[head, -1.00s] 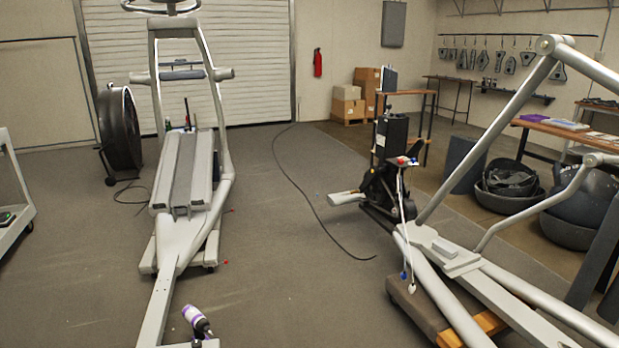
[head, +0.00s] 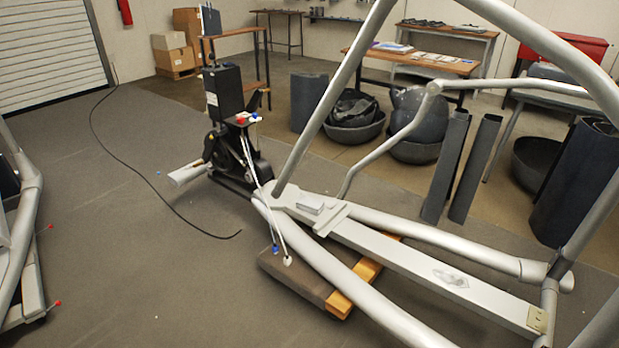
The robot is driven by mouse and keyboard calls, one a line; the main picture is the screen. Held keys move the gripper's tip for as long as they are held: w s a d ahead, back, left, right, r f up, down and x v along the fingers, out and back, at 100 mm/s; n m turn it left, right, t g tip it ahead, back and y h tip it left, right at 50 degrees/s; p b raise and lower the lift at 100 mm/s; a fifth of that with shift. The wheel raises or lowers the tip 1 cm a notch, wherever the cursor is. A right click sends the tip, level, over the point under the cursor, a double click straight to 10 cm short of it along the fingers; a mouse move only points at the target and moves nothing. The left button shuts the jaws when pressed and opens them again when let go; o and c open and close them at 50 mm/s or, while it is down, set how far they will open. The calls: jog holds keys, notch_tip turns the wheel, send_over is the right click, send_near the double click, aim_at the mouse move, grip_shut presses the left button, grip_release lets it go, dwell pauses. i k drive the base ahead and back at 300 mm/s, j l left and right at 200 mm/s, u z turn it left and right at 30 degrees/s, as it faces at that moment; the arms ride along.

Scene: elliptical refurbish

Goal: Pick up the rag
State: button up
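A small crumpled grey-white patch (head: 450,278) lies on the flat silver rail of the elliptical frame (head: 420,262) at the lower right. It looks like a cloth and may be the rag, but it is too small to be sure. My gripper is not in view, so nothing shows of its state or its distance from the patch.
A brown padded block (head: 295,277) with wooden ends lies under the frame. A black upright unit (head: 228,92) with hanging white cables stands behind. A loose black cable (head: 150,178) crosses the floor. Dark tubs (head: 355,128) stand further back.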

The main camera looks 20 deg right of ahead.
aim_at(315, 207)
jog(key=i+z, duration=0.2)
jog(key=i, duration=0.4)
jog(key=i+j+z, duration=0.2)
jog(key=i, duration=0.4)
jog(key=i+j+z, duration=0.3)
jog(key=i, duration=0.15)
jog(key=i+j+z, duration=0.35)
jog(key=j, duration=0.25)
jog(key=i+j+z, duration=0.1)
jog(key=j, duration=0.3)
jog(key=i+j+z, duration=0.1)
jog(key=i+j, duration=0.15)
jog(key=i+j+z, duration=0.1)
jog(key=j, duration=0.4)
jog(key=i+j+z, duration=0.1)
jog(key=j, duration=0.3)
